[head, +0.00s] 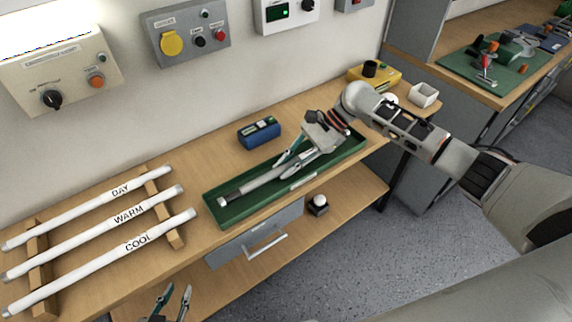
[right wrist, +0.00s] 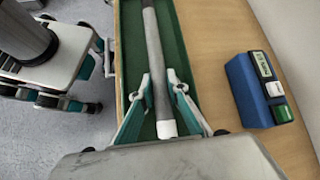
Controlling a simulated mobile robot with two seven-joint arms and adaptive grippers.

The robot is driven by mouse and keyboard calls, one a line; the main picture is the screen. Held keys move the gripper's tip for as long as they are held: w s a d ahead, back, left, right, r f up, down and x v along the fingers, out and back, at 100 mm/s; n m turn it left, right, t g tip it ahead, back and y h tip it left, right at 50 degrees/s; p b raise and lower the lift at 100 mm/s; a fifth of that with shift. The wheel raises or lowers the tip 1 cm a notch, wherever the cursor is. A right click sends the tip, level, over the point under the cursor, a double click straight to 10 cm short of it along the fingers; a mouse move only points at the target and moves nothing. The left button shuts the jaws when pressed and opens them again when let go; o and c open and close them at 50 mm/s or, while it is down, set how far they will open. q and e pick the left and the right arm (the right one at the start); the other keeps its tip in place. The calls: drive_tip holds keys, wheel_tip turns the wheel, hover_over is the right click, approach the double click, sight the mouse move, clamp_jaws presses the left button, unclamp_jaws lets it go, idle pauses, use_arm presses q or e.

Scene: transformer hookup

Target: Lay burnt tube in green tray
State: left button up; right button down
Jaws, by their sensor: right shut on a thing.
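The burnt tube (head: 262,182), grey with pale end caps, is lengthwise within the outline of the green tray (head: 237,212) on the bench. In the right wrist view the tube (right wrist: 153,50) runs between my fingers, over the tray floor (right wrist: 130,40). I cannot tell whether it touches the floor. My right gripper (head: 289,160) is shut on the tube near its right end; its fingers (right wrist: 160,82) lie on both sides. My left gripper (head: 171,303) is empty, fingers apart, low at the bottom edge of the head view, in front of the bench.
White tubes marked DAY (head: 120,190), WARM (head: 128,214) and COOL (head: 137,243) rest on a wooden rack (head: 162,208) at left. A blue device (head: 259,132) stands behind the tray. A yellow box (head: 374,77) and white bin (head: 423,95) are at the right end.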

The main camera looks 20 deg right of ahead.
drive_tip(key=c, duration=1.9)
unclamp_jaws()
drive_tip(key=shift+f, duration=0.1)
